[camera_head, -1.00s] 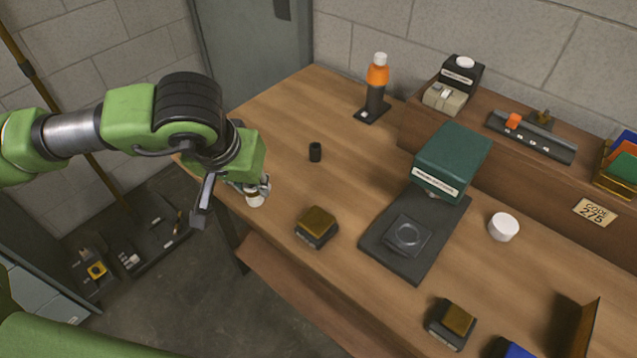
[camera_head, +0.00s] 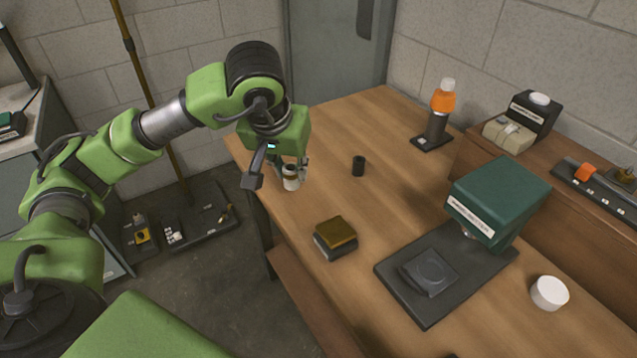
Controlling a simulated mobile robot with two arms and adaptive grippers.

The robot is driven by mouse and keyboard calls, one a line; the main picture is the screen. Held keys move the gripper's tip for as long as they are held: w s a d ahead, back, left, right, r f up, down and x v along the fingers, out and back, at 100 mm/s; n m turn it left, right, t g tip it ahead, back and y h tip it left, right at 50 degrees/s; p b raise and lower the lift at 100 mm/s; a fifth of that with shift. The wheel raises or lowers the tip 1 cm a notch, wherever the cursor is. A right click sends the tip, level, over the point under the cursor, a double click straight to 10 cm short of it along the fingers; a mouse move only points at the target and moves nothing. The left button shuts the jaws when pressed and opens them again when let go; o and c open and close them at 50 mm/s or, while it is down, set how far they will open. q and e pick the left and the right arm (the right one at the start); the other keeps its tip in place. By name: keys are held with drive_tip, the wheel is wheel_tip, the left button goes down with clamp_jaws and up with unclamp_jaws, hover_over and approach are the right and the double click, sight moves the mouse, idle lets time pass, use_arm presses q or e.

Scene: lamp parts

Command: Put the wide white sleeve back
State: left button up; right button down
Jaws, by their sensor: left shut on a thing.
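My left gripper (camera_head: 291,162) hangs over the left end of the wooden table, pointing down. It is shut on a small white sleeve (camera_head: 291,183), a short upright cylinder with a brownish band near its top, partly covered by the fingers. I cannot tell whether its bottom touches the table. A small black cylinder (camera_head: 358,166) stands on the table to the right of the gripper. A lamp-like piece (camera_head: 436,120) with a dark body, orange upper part and white cap stands on a dark base at the back. A wide white round piece (camera_head: 549,293) lies at the right. My right gripper is not in view.
A green-topped press (camera_head: 500,197) stands on a dark plate (camera_head: 400,290). A gold-topped block (camera_head: 335,236) sits near the front edge. A raised shelf (camera_head: 545,185) at the right carries boxes. The wooden table (camera_head: 330,120) is clear around the black cylinder.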

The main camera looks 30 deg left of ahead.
use_arm(q)
drive_tip(key=w+f, duration=0.2)
drive_tip(key=w, duration=0.1)
drive_tip(key=w+f+p, duration=0.1)
drive_tip(key=w+f, duration=0.2)
drive_tip(key=w+f+p, duration=0.1)
drive_tip(key=w+f, duration=0.1)
drive_tip(key=w, duration=0.2)
drive_tip(key=shift+d+f, duration=0.1)
drive_tip(key=shift+f, duration=0.05)
drive_tip(key=shift+w+f, duration=0.55)
drive_tip(key=shift+f, duration=0.2)
wheel_tip(320, 180, down, 3)
drive_tip(key=shift+f, duration=0.2)
drive_tip(key=o, duration=1)
